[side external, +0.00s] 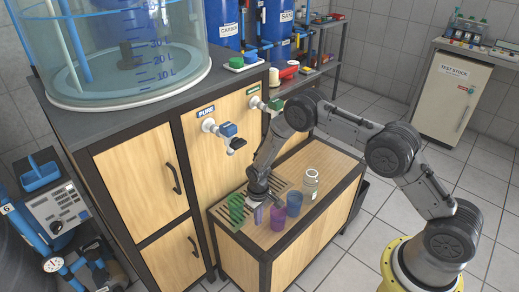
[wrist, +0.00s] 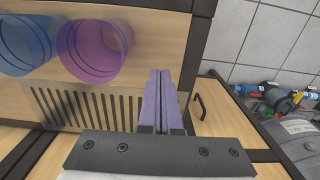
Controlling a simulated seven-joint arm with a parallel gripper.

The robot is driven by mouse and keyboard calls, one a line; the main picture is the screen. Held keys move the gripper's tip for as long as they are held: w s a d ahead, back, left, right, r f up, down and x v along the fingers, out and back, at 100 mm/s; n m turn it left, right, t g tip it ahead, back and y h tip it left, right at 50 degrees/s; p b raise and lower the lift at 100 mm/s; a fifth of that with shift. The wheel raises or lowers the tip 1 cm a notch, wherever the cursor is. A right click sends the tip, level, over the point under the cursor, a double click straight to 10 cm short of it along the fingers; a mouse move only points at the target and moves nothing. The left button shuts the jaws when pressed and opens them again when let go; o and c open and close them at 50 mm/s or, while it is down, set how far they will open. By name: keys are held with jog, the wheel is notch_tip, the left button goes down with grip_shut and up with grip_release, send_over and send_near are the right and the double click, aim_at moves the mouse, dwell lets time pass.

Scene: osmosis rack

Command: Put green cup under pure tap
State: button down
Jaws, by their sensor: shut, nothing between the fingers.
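The green cup (side external: 236,208) stands upright on the slotted drip grate at the left end of the low wooden bench. The pure tap (side external: 229,136), with a blue handle, sticks out from the cabinet under the PURE label. In the picture, its spout is above the green cup. My gripper (side external: 258,215) points down just right of the green cup, apart from it, with its purple fingers shut and empty. In the wrist view the shut fingers (wrist: 161,78) are pressed together beside the drip grate (wrist: 85,108); the green cup does not show there.
A purple cup (side external: 277,218) and a blue cup (side external: 294,204) stand right of my gripper; both show in the wrist view, purple (wrist: 92,50) and blue (wrist: 25,45). A white jar (side external: 310,184) stands farther back. A second tap (side external: 275,104) is partly near my arm.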

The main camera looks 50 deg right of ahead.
jog(key=f, duration=0.3)
jog(key=shift+w, duration=0.25)
jog(key=w, duration=0.3)
jog(key=shift+w+r, duration=0.1)
jog(key=s, duration=0.7)
jog(key=shift+s+r, duration=0.25)
jog(key=shift+r, duration=0.1)
jog(key=w+d+r+t, duration=0.1)
jog(key=w+r+t, duration=0.15)
jog(key=r, duration=1.75)
jog(key=w+r+t, duration=0.1)
jog(key=r+t, duration=0.3)
jog(key=r, duration=1.7)
jog(key=s+r+t, duration=0.1)
jog(key=s+r, duration=0.8)
jog(key=s, duration=0.1)
jog(key=s+f+g, duration=0.1)
jog(key=s+f, duration=0.1)
jog(key=s, duration=0.8)
jog(key=s+f+g, duration=0.1)
jog(key=s+f, duration=0.1)
jog(key=s, duration=0.9)
jog(key=shift+d, duration=0.4)
